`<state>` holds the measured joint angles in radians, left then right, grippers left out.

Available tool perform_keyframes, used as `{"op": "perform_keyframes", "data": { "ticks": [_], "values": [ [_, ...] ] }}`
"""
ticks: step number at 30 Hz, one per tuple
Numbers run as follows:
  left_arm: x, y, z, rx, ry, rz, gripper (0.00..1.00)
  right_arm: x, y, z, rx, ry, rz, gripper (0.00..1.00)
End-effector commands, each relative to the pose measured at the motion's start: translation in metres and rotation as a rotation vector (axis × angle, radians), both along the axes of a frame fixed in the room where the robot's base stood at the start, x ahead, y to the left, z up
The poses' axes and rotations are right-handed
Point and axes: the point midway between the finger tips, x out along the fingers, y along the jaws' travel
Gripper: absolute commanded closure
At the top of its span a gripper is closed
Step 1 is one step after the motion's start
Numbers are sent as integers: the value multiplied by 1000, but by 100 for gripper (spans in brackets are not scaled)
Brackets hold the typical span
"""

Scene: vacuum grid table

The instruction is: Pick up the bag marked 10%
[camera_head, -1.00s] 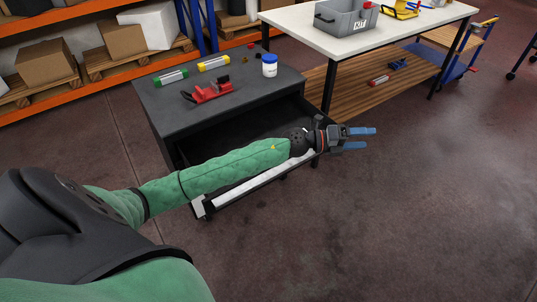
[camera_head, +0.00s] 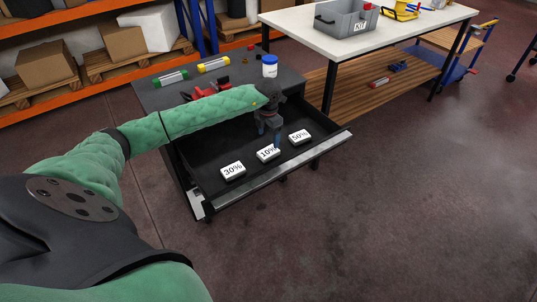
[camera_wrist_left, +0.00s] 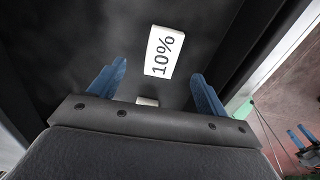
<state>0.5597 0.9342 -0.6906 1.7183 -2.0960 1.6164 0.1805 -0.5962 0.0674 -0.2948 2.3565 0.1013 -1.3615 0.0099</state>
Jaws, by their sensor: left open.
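The white bag marked 10% (camera_head: 268,154) lies in the open drawer (camera_head: 205,182), between the bag marked 30% (camera_head: 233,170) and the bag marked 50% (camera_head: 300,137). My left gripper (camera_head: 276,143) points down into the drawer, above and close to the 10% bag. In the left wrist view the 10% bag (camera_wrist_left: 163,52) lies ahead of the two blue fingers, apart from them, near the middle of the gap. The left gripper (camera_wrist_left: 158,88) is open and empty. A small part of another white bag (camera_wrist_left: 147,100) shows between the fingers.
The drawer's front wall (camera_head: 285,173) and side walls stand around the bags. A blue-lidded jar (camera_head: 269,66), a red tool (camera_head: 207,90) and green and yellow items lie on the cabinet top. A white table (camera_head: 380,28) stands behind on the right.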

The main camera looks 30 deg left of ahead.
Motion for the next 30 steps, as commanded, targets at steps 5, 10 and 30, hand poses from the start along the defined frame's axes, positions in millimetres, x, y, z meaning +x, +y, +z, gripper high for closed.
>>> {"op": "perform_keyframes", "data": {
  "ticks": [5,10,30],
  "values": [
    [-1,1,-16,5,6,2,24,-4,-3,3,-9,11,-2,64],
    [-2,0,-27,5,5,2,24,-10,-9,5,-22,32,-5,64],
    [-5,-4,-76,4,3,1,28,-10,-31,30,-70,72,-23,64]
  ]
}}
